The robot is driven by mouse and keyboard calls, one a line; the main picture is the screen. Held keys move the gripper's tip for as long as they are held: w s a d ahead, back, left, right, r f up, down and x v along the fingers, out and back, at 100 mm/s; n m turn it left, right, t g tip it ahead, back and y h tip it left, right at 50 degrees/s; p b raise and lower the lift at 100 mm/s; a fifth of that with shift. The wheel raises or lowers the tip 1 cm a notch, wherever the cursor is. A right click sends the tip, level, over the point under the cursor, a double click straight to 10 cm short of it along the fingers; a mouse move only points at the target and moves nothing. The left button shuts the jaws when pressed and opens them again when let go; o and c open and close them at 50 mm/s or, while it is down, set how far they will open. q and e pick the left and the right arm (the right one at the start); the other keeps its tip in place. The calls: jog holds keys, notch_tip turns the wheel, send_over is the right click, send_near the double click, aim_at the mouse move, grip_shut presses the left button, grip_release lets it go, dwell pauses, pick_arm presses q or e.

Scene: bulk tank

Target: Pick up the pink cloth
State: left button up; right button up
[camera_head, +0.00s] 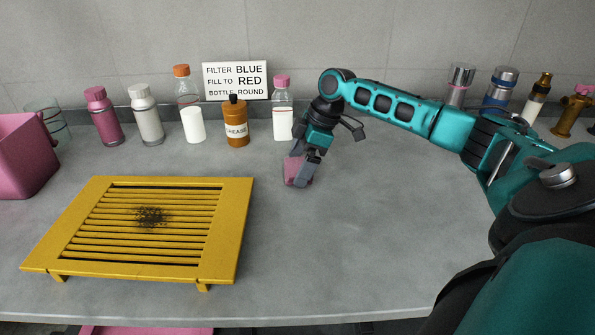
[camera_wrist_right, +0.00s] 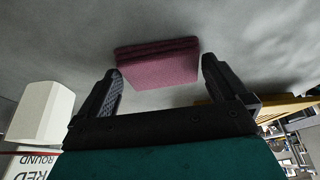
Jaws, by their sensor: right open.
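The pink cloth (camera_head: 292,170) is a small folded dusky-pink block on the grey counter, right of the yellow slatted rack. In the right wrist view the cloth (camera_wrist_right: 158,63) lies ahead of and between the two fingers. My right gripper (camera_head: 307,170) points down at the cloth and partly hides it in the head view. Its fingers (camera_wrist_right: 162,80) are spread open, with a gap visible on each side of the cloth. Whether a finger touches the cloth cannot be told. My left gripper is not in view.
The yellow rack (camera_head: 228,225) with a dark speckled patch stands at the left. Bottles, including the amber grease bottle (camera_head: 236,125) and a pink-capped bottle (camera_head: 283,115), stand behind. A pink bin (camera_head: 22,155) is at the far left. The counter (camera_head: 350,240) is clear in front.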

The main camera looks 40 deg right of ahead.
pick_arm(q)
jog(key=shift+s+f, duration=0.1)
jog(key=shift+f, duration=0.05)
pick_arm(e)
jog(key=c, duration=0.8)
jog(key=shift+o, duration=0.2)
jog(key=shift+r, duration=0.1)
pick_arm(q)
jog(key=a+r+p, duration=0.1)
jog(key=p, duration=0.1)
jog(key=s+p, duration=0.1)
jog(key=p, duration=0.1)
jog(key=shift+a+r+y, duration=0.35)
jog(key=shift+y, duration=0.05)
pick_arm(e)
notch_tip(320, 180, up, 20)
